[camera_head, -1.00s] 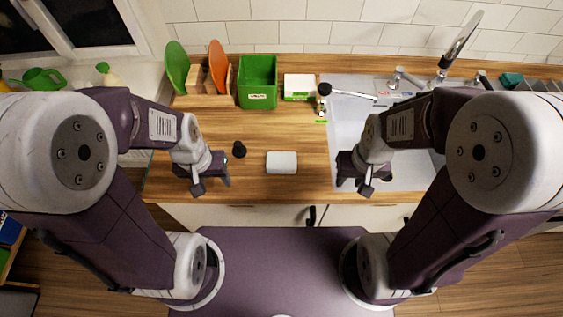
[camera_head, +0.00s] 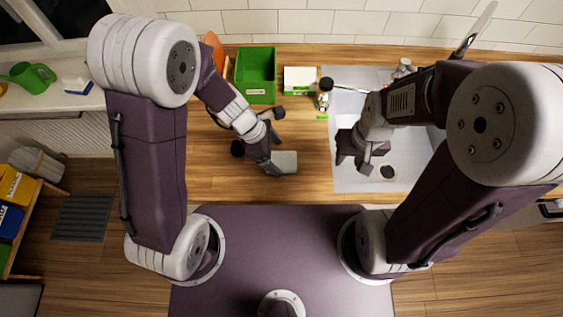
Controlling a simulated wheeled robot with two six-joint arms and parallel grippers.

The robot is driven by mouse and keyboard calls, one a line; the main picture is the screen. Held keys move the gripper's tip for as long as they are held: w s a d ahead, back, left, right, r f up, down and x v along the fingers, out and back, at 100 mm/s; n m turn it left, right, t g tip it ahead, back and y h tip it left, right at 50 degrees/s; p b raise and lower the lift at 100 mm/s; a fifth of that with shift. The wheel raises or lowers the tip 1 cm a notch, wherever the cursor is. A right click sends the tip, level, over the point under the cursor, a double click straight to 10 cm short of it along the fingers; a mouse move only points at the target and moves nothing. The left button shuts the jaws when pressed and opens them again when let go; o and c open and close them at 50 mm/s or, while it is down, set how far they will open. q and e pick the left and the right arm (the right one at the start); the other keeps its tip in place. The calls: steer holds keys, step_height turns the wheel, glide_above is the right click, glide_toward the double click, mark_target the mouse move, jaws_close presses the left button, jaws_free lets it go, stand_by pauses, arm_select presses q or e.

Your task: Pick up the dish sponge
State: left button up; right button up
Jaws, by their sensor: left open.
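A pale grey-white rounded block (camera_head: 288,161) lies flat on the wooden counter in the head view; it looks like the dish sponge, though its kind is hard to tell. My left gripper (camera_head: 274,143) is open and empty, just above the block's left side. One finger overlaps the block's left edge in the picture; I cannot tell whether it touches. My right gripper (camera_head: 360,158) hangs over the left part of the sink, apart from the block, and looks open and empty.
A green bin (camera_head: 255,72), a white-green box (camera_head: 299,77) and a dark-topped bottle (camera_head: 325,92) stand at the back. The sink (camera_head: 347,180) is at right. The front counter (camera_head: 225,185) is clear.

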mark_target(280, 160)
arm_select(q)
steer(key=f, duration=0.2)
steer(key=w+b, duration=0.1)
steer(key=shift+d+f, duration=0.25)
steer(key=shift+f, duration=0.15)
steer(key=shift+s+d+f+b, duration=0.2)
steer(key=shift+d+f+b, duration=0.05)
steer(key=shift+f, duration=0.3)
steer(key=shift+s+d+f+b, duration=0.15)
steer(key=shift+d+f+b, duration=0.1)
steer(key=shift+f, duration=0.25)
steer(key=shift+w, duration=0.3)
arm_select(e)
steer(key=shift+w+f, duration=0.25)
steer(key=shift+f, duration=0.8)
arm_select(q)
steer(key=shift+s+f, duration=0.15)
steer(key=shift+s, duration=0.05)
arm_select(e)
steer(key=shift+s+f, duration=0.1)
steer(key=shift+s, duration=0.05)
arm_select(q)
steer(key=c, duration=1.4)
